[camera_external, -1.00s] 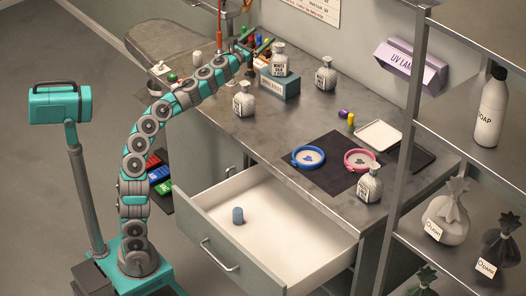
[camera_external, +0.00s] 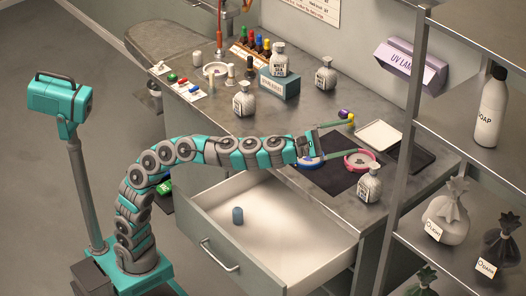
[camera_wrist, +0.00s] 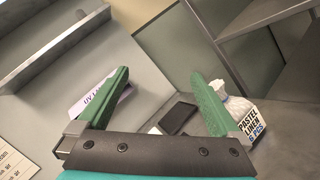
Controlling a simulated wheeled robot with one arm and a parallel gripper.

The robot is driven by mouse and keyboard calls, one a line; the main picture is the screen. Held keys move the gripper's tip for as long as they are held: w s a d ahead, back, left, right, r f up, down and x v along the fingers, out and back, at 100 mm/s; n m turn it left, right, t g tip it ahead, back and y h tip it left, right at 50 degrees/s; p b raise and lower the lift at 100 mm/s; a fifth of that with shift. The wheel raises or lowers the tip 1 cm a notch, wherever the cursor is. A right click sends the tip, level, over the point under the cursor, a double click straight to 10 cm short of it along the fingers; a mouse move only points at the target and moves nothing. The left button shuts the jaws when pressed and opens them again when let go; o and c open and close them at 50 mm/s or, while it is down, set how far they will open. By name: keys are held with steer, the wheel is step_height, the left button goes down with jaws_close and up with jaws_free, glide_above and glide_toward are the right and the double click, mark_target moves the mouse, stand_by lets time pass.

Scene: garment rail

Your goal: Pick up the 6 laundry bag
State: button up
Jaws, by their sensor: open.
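Several small white tied bags with labels stand on the grey table: one at the front right (camera_external: 369,187), one at the back right (camera_external: 326,75), one at the left (camera_external: 244,101), and one on a grey-green box (camera_external: 280,62). In the wrist view a white bag (camera_wrist: 236,101) stands just beyond the right finger; its label reads "PASTEL LINEN" with a last line that looks like "6 PCS". The other labels are too small to read surely. My gripper (camera_external: 345,138) is open and empty above the table, behind and left of the front right bag. It also shows in the wrist view (camera_wrist: 158,76).
An open drawer (camera_external: 190,212) with a blue-grey cylinder (camera_external: 238,215) juts out below my arm. Blue (camera_external: 308,163) and pink (camera_external: 361,160) rings lie on a dark mat. A white tray (camera_external: 379,135) lies behind. A metal shelf (camera_external: 404,130) with bags and a soap bottle (camera_external: 491,108) bounds the right.

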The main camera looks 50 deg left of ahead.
steer(key=s+d+n, duration=0.1)
steer(key=s+d, duration=0.1)
steer(key=d, duration=0.2)
steer(key=n+t+y+p, duration=0.1)
steer(key=n+y+p, duration=0.1)
steer(key=n+y, duration=1)
glide_toward(374, 183)
steer(key=w, duration=0.1)
steer(key=w+a+f+n+h, duration=0.1)
steer(key=w+a+f+h, duration=0.1)
steer(key=w, duration=0.1)
steer(key=shift+a+n, duration=0.2)
steer(key=shift+n, duration=0.2)
steer(key=shift+w+d+p, duration=0.2)
steer(key=shift+w+p, duration=0.5)
steer(key=shift+w, duration=1.15)
steer(key=shift+w+d+p, duration=0.25)
steer(key=shift+w+p, duration=0.45)
steer(key=shift+w, duration=1.2)
steer(key=c, duration=1.1)
steer(key=shift+c, duration=0.7)
steer(key=shift+r, duration=0.15)
